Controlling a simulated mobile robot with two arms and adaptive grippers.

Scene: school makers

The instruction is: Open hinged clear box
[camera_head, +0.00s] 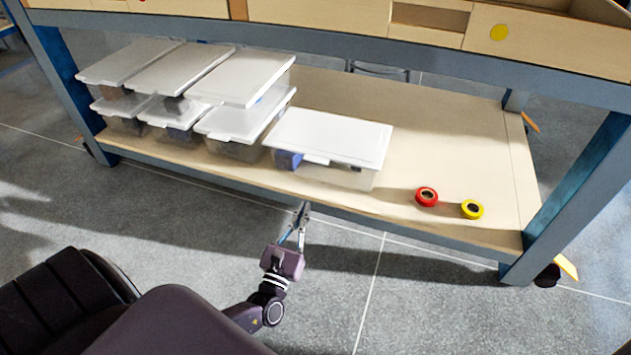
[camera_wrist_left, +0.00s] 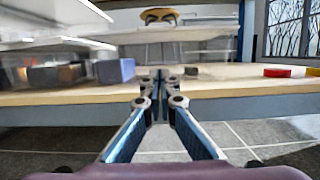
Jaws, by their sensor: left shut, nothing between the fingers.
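A clear box with a white lid (camera_head: 330,138) stands alone at the front edge of the lower shelf, right of the stacked boxes. Its lid is down; a blue block (camera_head: 288,160) shows through its wall. In the left wrist view the blue block (camera_wrist_left: 115,71) is left of the fingers, and the blurred pale lid (camera_wrist_left: 185,48) spans above the fingertips. My left gripper (camera_head: 304,207) is shut and empty, in front of the shelf edge and below the box front. In the left wrist view its fingertips (camera_wrist_left: 160,76) are together and point at the box. My right gripper is not in view.
Several similar lidded boxes (camera_head: 165,75) are stacked at the left of the shelf (camera_head: 440,150). A red tape roll (camera_head: 426,197) and a yellow one (camera_head: 472,209) lie at the right. The tabletop edge (camera_head: 400,55) overhangs behind; a table leg (camera_head: 575,195) stands at right.

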